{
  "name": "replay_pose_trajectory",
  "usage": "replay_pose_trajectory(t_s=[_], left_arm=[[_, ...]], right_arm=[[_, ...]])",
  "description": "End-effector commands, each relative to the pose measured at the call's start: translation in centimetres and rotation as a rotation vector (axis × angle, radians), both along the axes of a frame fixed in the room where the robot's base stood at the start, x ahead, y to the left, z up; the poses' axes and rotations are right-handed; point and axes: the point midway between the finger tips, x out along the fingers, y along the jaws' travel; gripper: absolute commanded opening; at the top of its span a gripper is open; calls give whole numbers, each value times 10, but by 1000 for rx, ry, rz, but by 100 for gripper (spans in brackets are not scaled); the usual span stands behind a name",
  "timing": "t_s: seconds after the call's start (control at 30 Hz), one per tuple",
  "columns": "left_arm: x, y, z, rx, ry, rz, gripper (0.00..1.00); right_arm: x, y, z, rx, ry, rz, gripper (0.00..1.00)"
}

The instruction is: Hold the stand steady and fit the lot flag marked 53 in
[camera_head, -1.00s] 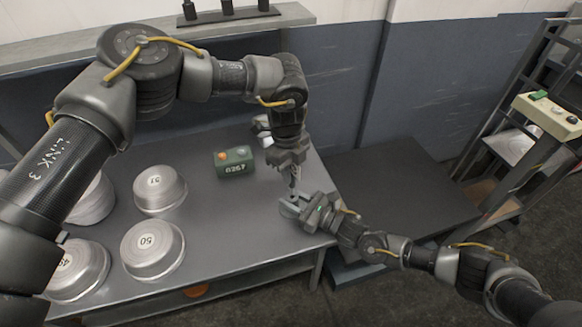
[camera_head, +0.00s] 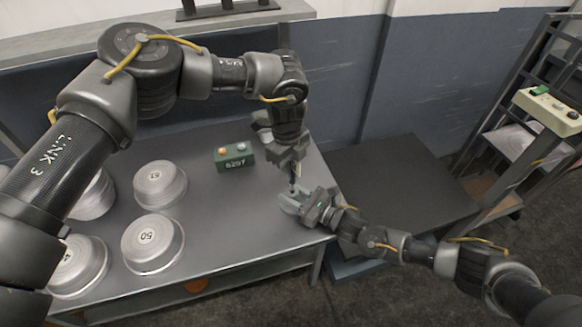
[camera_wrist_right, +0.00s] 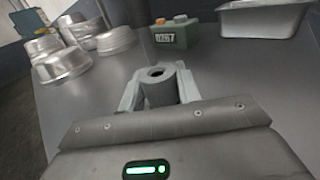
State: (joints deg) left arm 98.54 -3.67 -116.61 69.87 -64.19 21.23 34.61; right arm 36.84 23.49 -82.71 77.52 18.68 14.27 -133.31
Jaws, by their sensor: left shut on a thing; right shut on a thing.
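The stand (camera_wrist_right: 158,86), a grey upright cylinder with a round hole in its top, is on the metal table. My right gripper (camera_wrist_right: 155,97) is shut around it; in the head view the right gripper (camera_head: 292,203) is near the table's right edge. I cannot tell if that end is inside the hole. The number 53 is not readable in either view, and the flag's face is hidden.
Upturned round pans marked 51 (camera_head: 160,186) and 50 (camera_head: 152,243) stand at the left, with more beside them. A green box with buttons (camera_head: 234,157) is behind. A metal tray (camera_wrist_right: 262,18) is at the back. A rack (camera_head: 505,150) stands right; a dark surface (camera_head: 395,185) adjoins the table.

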Motion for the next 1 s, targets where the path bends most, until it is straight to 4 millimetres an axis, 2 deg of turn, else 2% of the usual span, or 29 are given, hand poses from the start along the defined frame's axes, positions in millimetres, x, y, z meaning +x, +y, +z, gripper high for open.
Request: replay_pose_trajectory(t_s=[1.0], left_arm=[[0, 0, -14, 0, 0, 0, 0]], right_arm=[[0, 0, 0, 1, -1, 0, 6]])
